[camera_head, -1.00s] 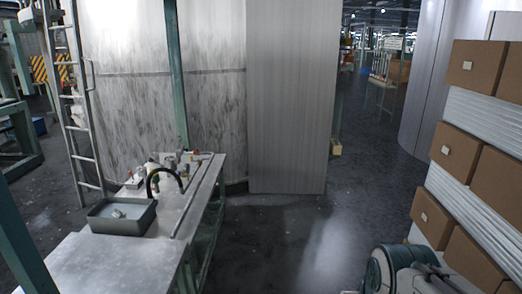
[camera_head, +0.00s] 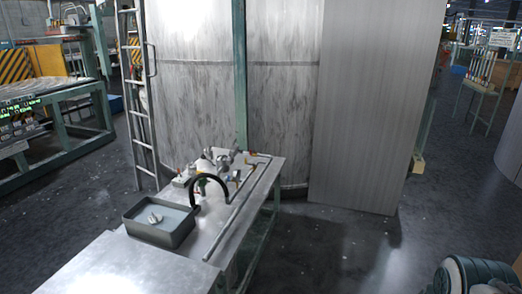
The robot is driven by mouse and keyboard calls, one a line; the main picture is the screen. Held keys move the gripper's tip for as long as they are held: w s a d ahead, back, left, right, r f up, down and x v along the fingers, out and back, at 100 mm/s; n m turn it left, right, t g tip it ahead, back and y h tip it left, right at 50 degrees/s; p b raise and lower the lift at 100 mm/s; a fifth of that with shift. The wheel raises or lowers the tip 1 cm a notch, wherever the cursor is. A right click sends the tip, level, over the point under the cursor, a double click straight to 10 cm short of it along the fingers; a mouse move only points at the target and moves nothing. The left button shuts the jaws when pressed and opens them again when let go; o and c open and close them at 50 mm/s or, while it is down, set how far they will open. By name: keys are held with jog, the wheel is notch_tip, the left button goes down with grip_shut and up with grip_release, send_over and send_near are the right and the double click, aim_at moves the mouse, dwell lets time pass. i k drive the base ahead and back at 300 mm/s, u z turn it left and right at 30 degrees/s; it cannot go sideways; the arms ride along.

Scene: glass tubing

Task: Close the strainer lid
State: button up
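A cluster of small metal fittings (camera_head: 218,160) stands at the far end of the metal workbench (camera_head: 115,268). The strainer may be among them, but it is too small to tell, and I cannot make out a lid or whether it is open. A black curved hose or spout (camera_head: 208,178) arches in front of the fittings. A grey rectangular basin (camera_head: 162,222) sits on the bench nearer to me, with a small pale object (camera_head: 155,218) in it. My gripper is not in view.
A tall metal panel (camera_head: 370,110) and a large tank (camera_head: 200,90) stand behind the bench, with a ladder (camera_head: 140,100) at left. A green, rounded machine (camera_head: 475,272) is at the bottom right. Dark floor (camera_head: 335,255) is open between bench and machine.

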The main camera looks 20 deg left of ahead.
aim_at(237, 151)
jog(key=u, duration=0.9)
jog(key=i, duration=1.35)
jog(key=z, duration=0.9)
jog(key=i, duration=1.5)
jog(key=u, duration=0.35)
jog(key=i, duration=0.65)
jog(key=u, duration=0.35)
